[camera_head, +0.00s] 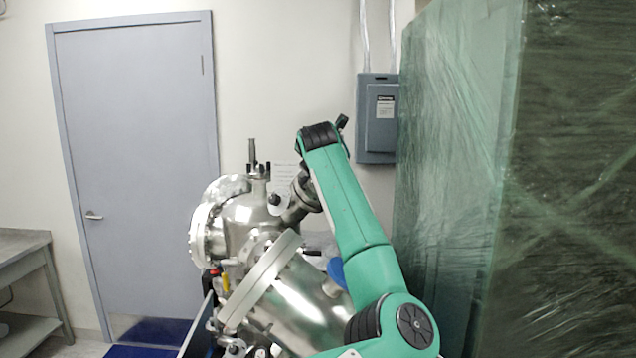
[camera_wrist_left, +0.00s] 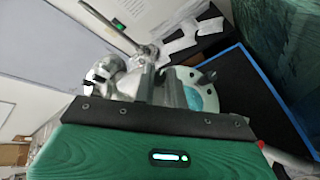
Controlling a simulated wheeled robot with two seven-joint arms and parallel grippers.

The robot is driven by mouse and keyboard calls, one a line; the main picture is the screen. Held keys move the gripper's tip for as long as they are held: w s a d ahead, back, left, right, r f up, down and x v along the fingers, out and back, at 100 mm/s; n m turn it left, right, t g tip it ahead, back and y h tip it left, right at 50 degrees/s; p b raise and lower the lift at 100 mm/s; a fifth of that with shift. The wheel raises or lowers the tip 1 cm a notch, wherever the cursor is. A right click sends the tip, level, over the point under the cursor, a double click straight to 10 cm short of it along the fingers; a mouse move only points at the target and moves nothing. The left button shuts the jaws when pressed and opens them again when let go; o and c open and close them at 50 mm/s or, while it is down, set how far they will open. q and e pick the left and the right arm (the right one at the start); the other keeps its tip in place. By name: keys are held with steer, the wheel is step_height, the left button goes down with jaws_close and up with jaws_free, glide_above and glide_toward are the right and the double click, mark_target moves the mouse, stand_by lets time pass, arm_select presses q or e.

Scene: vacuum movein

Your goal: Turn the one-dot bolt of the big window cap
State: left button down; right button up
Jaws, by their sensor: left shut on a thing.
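The shiny steel vacuum chamber (camera_head: 295,300) stands in the lower middle of the head view, with round flanges and a vertical rod on top. I cannot make out the one-dot bolt in either view. In the left wrist view, a round flange with a teal window (camera_wrist_left: 205,98) and dark bolts shows just right of the fingers; I cannot tell if it is the big window cap. My left gripper (camera_wrist_left: 160,78) is shut on a metal piece (camera_wrist_left: 150,50), whose shape is unclear. A long rod runs to upper left from there. My right gripper is in neither view.
My green arm covers part of the chamber's right side in the head view. A tall film-wrapped green block (camera_head: 455,150) stands close on the right. A grey door (camera_head: 135,170) and a metal bench (camera_head: 25,245) are at left; a grey electrical box (camera_head: 378,120) hangs behind.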

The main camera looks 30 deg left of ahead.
arm_select(q)
steer(key=shift+a+f+m+h+b, duration=0.1)
steer(key=shift+a+m+h+b, duration=0.05)
steer(key=shift+m+h+b, duration=0.7)
steer(key=shift+a+r+m+g+h+b, duration=0.15)
steer(key=shift+m+g+h+b, duration=0.1)
steer(key=shift+m+h, duration=0.35)
steer(key=shift+d+r+m+g+h+b, duration=0.1)
steer(key=shift+m+g+h+b, duration=0.2)
steer(key=shift+m, duration=0.35)
steer(key=shift+a+r+m+g+h, duration=0.1)
steer(key=shift+m+g+h, duration=0.35)
steer(key=shift+m+h, duration=0.4)
steer(key=shift+w+m+g+h+p, duration=0.1)
steer(key=shift+m+g+h+p, duration=0.25)
steer(key=shift+m+g, duration=0.25)
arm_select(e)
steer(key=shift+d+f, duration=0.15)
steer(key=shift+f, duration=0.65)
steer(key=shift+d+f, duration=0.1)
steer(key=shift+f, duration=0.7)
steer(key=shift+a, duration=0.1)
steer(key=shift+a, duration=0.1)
arm_select(q)
steer(key=c, duration=1.5)
jaws_free()
steer(key=shift+o, duration=0.3)
steer(key=shift+w+f, duration=0.1)
steer(key=shift+f, duration=0.1)
